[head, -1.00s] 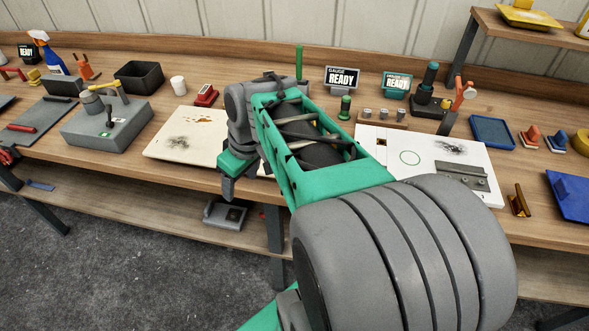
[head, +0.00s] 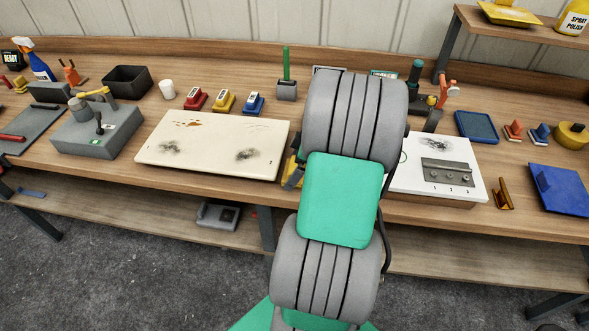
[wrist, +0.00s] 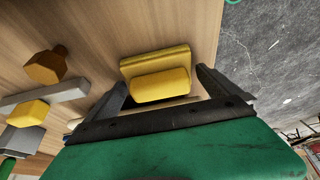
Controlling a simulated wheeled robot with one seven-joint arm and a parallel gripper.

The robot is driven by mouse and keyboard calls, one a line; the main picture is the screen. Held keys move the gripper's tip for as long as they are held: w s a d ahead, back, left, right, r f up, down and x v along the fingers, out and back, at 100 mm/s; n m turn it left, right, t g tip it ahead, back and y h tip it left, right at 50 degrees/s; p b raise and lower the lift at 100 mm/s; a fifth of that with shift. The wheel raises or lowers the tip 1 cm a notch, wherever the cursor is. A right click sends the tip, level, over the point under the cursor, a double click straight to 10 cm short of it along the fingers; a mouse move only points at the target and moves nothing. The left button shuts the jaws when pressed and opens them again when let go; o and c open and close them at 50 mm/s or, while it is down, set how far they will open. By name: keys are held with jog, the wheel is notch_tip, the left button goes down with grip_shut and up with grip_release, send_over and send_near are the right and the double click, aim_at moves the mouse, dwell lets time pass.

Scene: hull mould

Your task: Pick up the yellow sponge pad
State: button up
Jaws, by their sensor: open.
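The yellow sponge pad (wrist: 160,84), a rounded block on a wider flat yellow slab, is near the table's front edge in the wrist view. My gripper (wrist: 165,85) is open, with one dark finger on each side of the pad. The near block lies between the fingers, with gaps at both sides; nothing is gripped. In the head view only a bit of yellow (head: 294,163) shows beside a dark finger (head: 293,178), right of the cream panel. My arm hides the rest there.
A stained cream panel (head: 210,147) lies left of my arm and a white board (head: 470,188) with a grey fixture lies right. Red, yellow and blue labelled blocks (head: 223,101) stand behind the panel. In the wrist view, a brown knob (wrist: 45,66) and grey bar (wrist: 70,93) are at left.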

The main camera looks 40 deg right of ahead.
aim_at(292, 163)
jog(key=shift+r, duration=0.1)
jog(key=c, duration=1.3)
jog(key=shift+r, duration=0.3)
jog(key=shift+c, duration=0.2)
notch_tip(292, 163, up, 2)
jog(key=shift+r+b, duration=0.25)
jog(key=shift+b, duration=0.35)
jog(key=s+a+r+b, duration=0.1)
jog(key=s+a+r, duration=0.8)
jog(key=a, duration=0.2)
jog(key=shift+r, duration=0.4)
